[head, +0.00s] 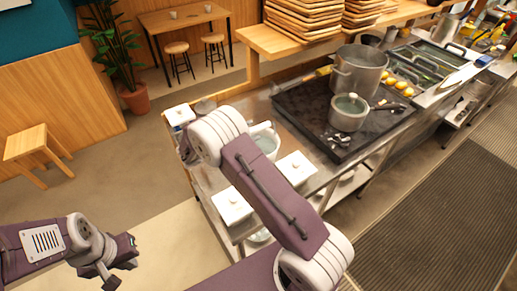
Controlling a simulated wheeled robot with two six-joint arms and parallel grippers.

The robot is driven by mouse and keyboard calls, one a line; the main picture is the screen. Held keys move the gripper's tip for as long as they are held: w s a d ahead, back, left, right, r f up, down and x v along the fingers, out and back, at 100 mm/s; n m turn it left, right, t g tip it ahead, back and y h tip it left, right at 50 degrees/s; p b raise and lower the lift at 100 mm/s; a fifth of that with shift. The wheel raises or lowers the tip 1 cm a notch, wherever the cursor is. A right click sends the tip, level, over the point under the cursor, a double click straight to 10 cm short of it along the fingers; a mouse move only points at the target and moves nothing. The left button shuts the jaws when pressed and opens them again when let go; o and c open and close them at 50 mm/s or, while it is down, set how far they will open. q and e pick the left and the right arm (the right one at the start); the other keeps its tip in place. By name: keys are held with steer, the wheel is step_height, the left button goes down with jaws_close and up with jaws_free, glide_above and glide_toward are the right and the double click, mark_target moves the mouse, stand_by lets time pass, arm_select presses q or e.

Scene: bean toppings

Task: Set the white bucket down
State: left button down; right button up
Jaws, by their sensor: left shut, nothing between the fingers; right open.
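The white bucket (270,143) stands on the metal counter, in the middle of the view behind my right forearm. Its rim and pale inside show, and its front is hidden by my arm. My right arm reaches up from the bottom, and its wrist is left of the bucket. The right fingers are hidden, so I cannot see whether they touch the bucket. My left gripper (112,272) is at the lower left, shut and empty, far from the bucket.
White lidded boxes stand around the bucket: one at the left (180,116), one at the right (295,168), one in front (233,206). A dark stove top (300,103) holds a large pot (358,72) and a smaller lidded pot (348,113).

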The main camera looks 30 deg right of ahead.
mark_target(259, 128)
steer(key=p+x, duration=0.1)
steer(key=x, duration=0.3)
steer(key=shift+d, duration=0.45)
steer(key=shift+a, duration=0.1)
steer(key=shift+c, duration=0.4)
jaws_close()
stand_by(0.3)
steer(key=shift+w+r, duration=0.15)
steer(key=shift+r, duration=0.1)
